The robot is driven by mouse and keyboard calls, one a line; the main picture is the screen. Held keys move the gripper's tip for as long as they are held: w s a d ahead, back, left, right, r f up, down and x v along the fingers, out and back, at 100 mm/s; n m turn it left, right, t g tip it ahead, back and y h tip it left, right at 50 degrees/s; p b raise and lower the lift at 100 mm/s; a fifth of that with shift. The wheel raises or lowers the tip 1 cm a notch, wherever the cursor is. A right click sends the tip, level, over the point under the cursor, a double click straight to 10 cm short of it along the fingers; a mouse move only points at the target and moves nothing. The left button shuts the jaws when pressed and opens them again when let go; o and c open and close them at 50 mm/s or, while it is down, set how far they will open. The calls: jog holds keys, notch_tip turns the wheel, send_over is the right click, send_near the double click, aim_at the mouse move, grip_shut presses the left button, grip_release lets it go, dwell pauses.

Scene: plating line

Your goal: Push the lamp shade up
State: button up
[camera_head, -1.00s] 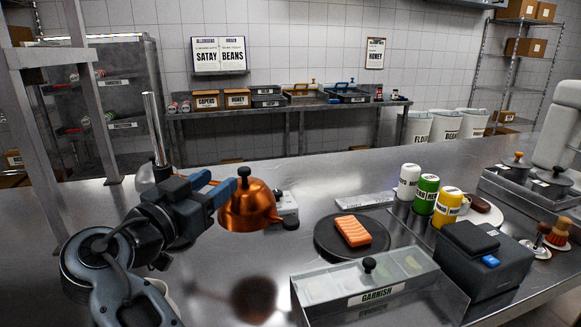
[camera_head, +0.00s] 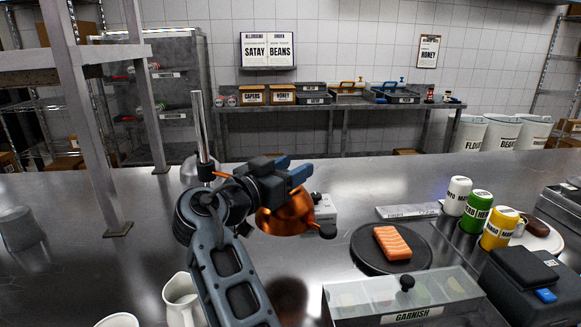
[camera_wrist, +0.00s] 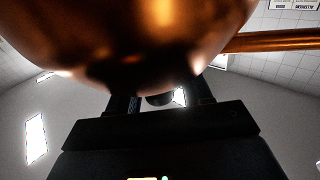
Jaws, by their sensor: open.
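The copper lamp shade (camera_head: 287,218) hangs low over the steel counter, left of the middle in the head view. My arm and gripper hide its upper part and left side. Its shiny copper surface (camera_wrist: 150,30) fills the top of the wrist view, very close.
A silver post (camera_head: 201,125) rises behind my arm. A dark round board (camera_head: 365,256) with a salmon piece (camera_head: 392,243) lies right of the shade. A garnish box (camera_head: 405,300) is in front, labelled cans (camera_head: 476,212) further right. A white jug (camera_head: 181,298) stands front left.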

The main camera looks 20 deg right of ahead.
jog(key=shift+c, duration=0.4)
grip_shut()
